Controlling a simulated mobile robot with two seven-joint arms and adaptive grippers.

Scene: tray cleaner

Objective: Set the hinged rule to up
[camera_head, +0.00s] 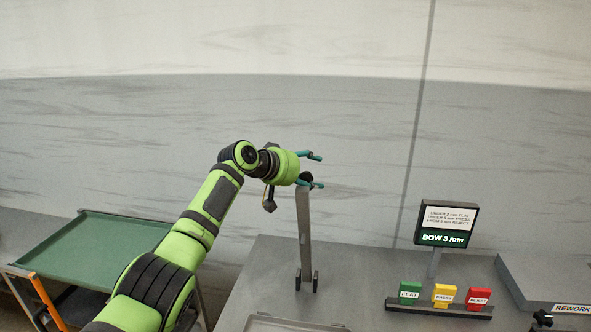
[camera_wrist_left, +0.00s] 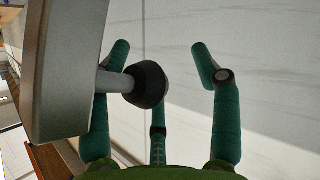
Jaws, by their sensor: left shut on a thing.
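The hinged rule (camera_head: 304,232) is a long grey bar that stands close to upright from a dark hinge bracket on the grey bench. A dark knob (camera_head: 306,177) sits at its upper end. My left gripper (camera_head: 318,171) is at this upper end, with its teal fingers pointing right. In the left wrist view, the rule (camera_wrist_left: 65,75) fills the left side, and its black knob (camera_wrist_left: 149,85) on a short stem reaches between the fingers. My right gripper is out of view.
A sign (camera_head: 446,224) reading "BOW 3 mm" stands on the bench, behind green (camera_head: 410,291), yellow (camera_head: 444,293) and red (camera_head: 478,296) blocks. A grey REWORK platform (camera_head: 545,275) is at right. A green-topped cart (camera_head: 95,243) is at left. A tray edge (camera_head: 290,324) shows at the front.

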